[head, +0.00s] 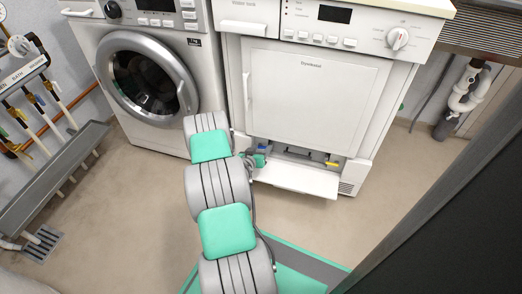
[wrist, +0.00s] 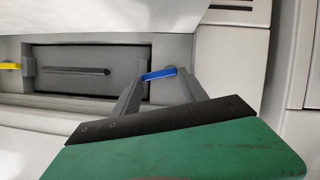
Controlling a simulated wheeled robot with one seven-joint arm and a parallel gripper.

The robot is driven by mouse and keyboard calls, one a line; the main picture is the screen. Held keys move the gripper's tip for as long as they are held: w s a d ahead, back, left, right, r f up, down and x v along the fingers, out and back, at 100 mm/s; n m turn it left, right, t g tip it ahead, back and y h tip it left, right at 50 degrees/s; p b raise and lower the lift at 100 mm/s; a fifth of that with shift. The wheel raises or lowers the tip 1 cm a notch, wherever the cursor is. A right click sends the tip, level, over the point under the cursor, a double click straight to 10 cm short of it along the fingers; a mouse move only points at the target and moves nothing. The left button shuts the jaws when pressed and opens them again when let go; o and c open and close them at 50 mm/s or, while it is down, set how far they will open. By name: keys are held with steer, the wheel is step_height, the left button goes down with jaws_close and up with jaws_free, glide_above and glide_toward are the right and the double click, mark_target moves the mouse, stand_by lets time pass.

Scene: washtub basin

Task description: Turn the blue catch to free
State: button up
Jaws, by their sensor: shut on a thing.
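The blue catch (wrist: 159,74) is a small blue lever at the right end of a dark grey panel (wrist: 85,85) in the wrist view. It lies slightly tilted between the fingertips of my gripper (wrist: 156,80), which is shut on it. In the head view the blue catch (head: 263,148) is a small blue spot in the low opening of the right-hand machine. My arm reaches down to it there, and my gripper (head: 257,158) is small and partly hidden.
A yellow catch (head: 331,163) sits at the opening's other end and also shows at the wrist view's left edge (wrist: 10,66). A white flap (head: 295,180) hangs open below. A washing machine (head: 150,80) stands left.

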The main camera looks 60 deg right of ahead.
steer(key=o, duration=1.1)
steer(key=shift+s+f+m+t, duration=0.2)
steer(key=shift+s+m+t, duration=0.2)
steer(key=shift+m, duration=0.4)
steer(key=p+v, duration=0.3)
steer(key=v, duration=0.4)
steer(key=shift+w+a+r, duration=0.1)
steer(key=shift+a+r, duration=0.1)
steer(key=shift+r, duration=0.1)
steer(key=w+a+r+n+y, duration=0.2)
steer(key=w+a+r+y, duration=0.3)
steer(key=w+a+r, duration=0.9)
steer(key=shift+a+r+t+p, duration=0.25)
steer(key=shift+r+t+p, duration=0.1)
steer(key=shift+r+t, duration=0.05)
steer(key=shift+w, duration=0.15)
